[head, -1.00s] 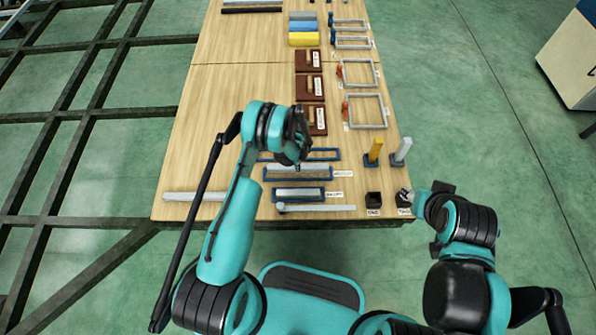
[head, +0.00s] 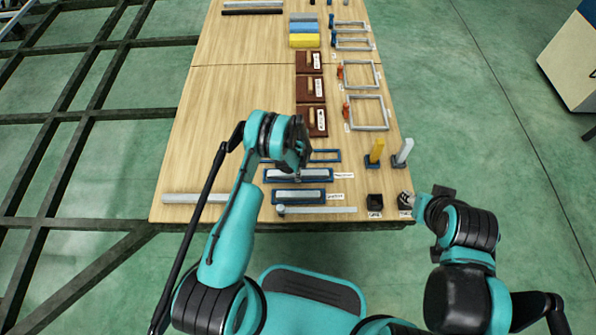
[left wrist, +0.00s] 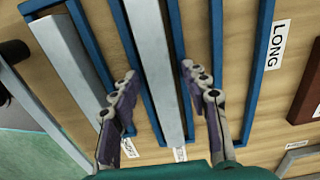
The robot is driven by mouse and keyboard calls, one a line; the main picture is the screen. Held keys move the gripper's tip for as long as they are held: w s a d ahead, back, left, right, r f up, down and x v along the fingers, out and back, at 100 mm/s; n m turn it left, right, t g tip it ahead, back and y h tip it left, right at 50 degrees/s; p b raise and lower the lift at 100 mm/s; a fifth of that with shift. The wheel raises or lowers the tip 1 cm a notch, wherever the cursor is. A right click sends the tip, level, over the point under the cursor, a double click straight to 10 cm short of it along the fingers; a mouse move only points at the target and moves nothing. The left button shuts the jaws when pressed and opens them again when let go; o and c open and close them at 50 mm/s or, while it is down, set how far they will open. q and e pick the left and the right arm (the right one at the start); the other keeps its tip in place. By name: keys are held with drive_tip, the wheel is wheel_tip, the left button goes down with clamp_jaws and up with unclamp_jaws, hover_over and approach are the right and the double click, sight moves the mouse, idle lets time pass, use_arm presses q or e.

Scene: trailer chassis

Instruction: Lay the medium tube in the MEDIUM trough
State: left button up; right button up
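The medium tube (head: 297,178) is grey and lies lengthwise in the blue MEDIUM trough (head: 266,175), the middle of three blue troughs. In the left wrist view the tube (left wrist: 155,65) runs between the trough's blue side rails. My left gripper (left wrist: 160,90) is open, its fingers spread on either side of the tube and apart from it. In the head view the left gripper (head: 300,160) is over the trough, partly hidden by its own wrist. My right gripper (head: 408,198) is at the table's front right corner; its fingers are too small to judge.
The LONG trough (head: 325,156) behind is empty where seen. A front trough (head: 299,203) holds a grey tube (head: 299,195). A grey bar (head: 190,197) lies at the front left. A dark holder (head: 375,201) stands at the front right. The table's left middle is clear.

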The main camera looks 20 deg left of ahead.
use_arm(q)
drive_tip(key=shift+r, duration=0.1)
drive_tip(key=s+r+n+t+p, duration=0.2)
drive_tip(key=s+r+n, duration=0.1)
drive_tip(key=r, duration=1.8)
drive_tip(key=s+r+n+t+p, duration=0.1)
drive_tip(key=s+r+n+p, duration=0.2)
drive_tip(key=r, duration=1.8)
drive_tip(key=s+r+n+t, duration=0.2)
drive_tip(key=s+r+n, duration=0.2)
drive_tip(key=s, duration=0.6)
drive_tip(key=s+r+n+t, duration=0.2)
drive_tip(key=s+r+n, duration=0.2)
drive_tip(key=s, duration=0.6)
drive_tip(key=shift+r+n+b, duration=0.35)
drive_tip(key=shift+n+b, duration=0.05)
drive_tip(key=shift+a, duration=0.1)
